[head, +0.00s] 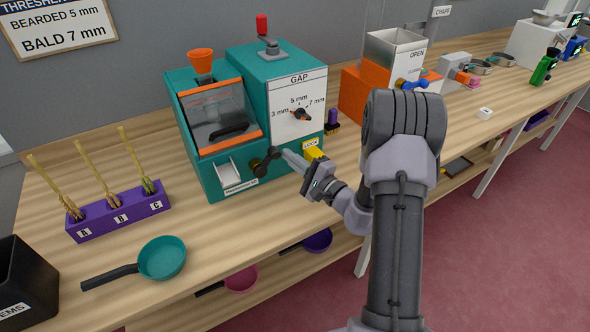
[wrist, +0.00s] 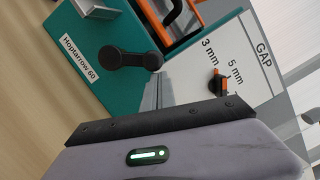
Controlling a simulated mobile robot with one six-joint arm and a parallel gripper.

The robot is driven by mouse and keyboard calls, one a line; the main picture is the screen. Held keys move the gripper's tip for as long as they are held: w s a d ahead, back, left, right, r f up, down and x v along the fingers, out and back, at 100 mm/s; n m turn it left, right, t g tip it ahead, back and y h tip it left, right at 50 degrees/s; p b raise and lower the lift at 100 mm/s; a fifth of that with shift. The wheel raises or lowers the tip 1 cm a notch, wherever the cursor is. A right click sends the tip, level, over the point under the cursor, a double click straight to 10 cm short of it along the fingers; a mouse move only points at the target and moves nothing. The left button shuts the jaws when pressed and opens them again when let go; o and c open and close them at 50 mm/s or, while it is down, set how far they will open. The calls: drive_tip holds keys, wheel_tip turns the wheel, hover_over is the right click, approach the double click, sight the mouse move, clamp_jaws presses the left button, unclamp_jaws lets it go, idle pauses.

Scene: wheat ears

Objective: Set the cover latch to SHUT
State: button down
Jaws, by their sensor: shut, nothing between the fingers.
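The teal thresher (head: 222,178) stands on the bench. Its clear cover (head: 217,115) has an orange frame and a black handle, and looks closed. A black lever with round ends (head: 264,163) is on the front face; it shows in the wrist view (wrist: 130,55). A yellow piece labelled LOCK (head: 315,153) is at the right. I cannot tell for sure which part is the cover latch, and no SHUT mark is readable. My gripper (head: 284,153) is shut and empty, its tips just right of the black lever. In the wrist view, the fingers (wrist: 156,92) end close beside the lever; contact is unclear.
The GAP dial (head: 300,113) is above my gripper. A purple rack (head: 118,212) with wheat ears and a teal pan (head: 162,257) are at the left. An orange machine (head: 358,98) stands behind my arm.

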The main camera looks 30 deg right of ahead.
drive_tip(key=a+r+n+b, duration=0.1)
drive_tip(key=n, duration=0.1)
drive_tip(key=a+r+n+g+b, duration=0.1)
drive_tip(key=shift+n+b, duration=0.3)
drive_tip(key=shift+n, duration=0.1)
drive_tip(key=shift+s+a+r+n+g+h+b, duration=0.15)
drive_tip(key=shift+a+r+n+b, duration=0.1)
drive_tip(key=shift+a+n+b, duration=0.3)
drive_tip(key=shift+w+a+r+n+g+h+b, duration=0.1)
drive_tip(key=shift+a+r+n+b, duration=0.2)
drive_tip(key=shift+n+b, duration=0.4)
drive_tip(key=shift+s+a+r+n+g+h+b, duration=0.15)
drive_tip(key=shift+a+r+n+b, duration=0.1)
drive_tip(key=shift+a+n+b, duration=0.3)
drive_tip(key=shift+w+d+r, duration=0.1)
